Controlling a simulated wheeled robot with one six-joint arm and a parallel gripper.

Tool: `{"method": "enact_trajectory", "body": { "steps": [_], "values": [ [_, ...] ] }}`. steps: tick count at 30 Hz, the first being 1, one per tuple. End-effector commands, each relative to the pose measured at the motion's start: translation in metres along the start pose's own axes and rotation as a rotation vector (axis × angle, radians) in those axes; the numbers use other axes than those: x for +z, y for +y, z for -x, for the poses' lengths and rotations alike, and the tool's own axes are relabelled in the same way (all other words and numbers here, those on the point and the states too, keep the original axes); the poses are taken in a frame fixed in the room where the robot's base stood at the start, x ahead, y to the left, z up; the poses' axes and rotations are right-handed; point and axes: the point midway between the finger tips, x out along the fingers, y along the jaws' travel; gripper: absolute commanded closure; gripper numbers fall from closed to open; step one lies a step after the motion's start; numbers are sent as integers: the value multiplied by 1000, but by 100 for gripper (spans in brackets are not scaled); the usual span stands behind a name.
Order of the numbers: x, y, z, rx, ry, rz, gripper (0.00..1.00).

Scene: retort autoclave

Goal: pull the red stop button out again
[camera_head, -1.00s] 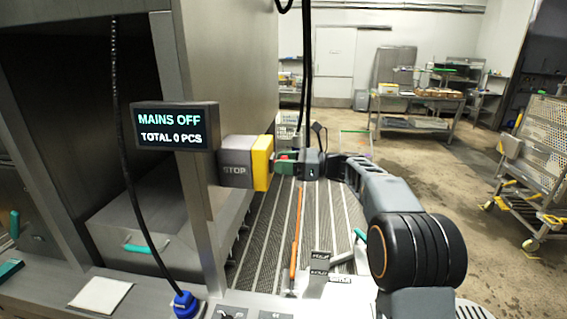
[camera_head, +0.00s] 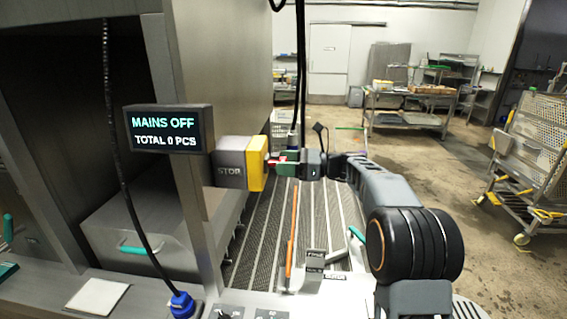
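A small red patch shows among the green and dark fingers. I cannot tell whether it is the stop button or part of the gripper. The fingers hide the button's place, so their opening and any grip are unclear. The display (camera_head: 168,129) reads MAINS OFF, TOTAL 0 PCS.
A dark cable (camera_head: 126,170) hangs in front of the open machine at left, ending in a blue plug (camera_head: 183,304). An orange rod (camera_head: 292,235) stands below my arm. A wheeled rack (camera_head: 535,160) is at right. The floor between is clear.

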Motion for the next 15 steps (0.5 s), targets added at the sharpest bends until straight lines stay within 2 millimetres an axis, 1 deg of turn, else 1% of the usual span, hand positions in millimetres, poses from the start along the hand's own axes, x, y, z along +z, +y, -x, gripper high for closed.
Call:
{"method": "enact_trajectory", "body": {
  "steps": [7, 10, 13, 15],
  "values": [
    [0, 1, -2, 3, 0, 0, 30],
    [0, 0, 1, 3, 0, 0, 30],
    [-1, 0, 10, 0, 0, 1, 30],
    [-2, 0, 22, -1, 0, 1, 30]
  ]
}}
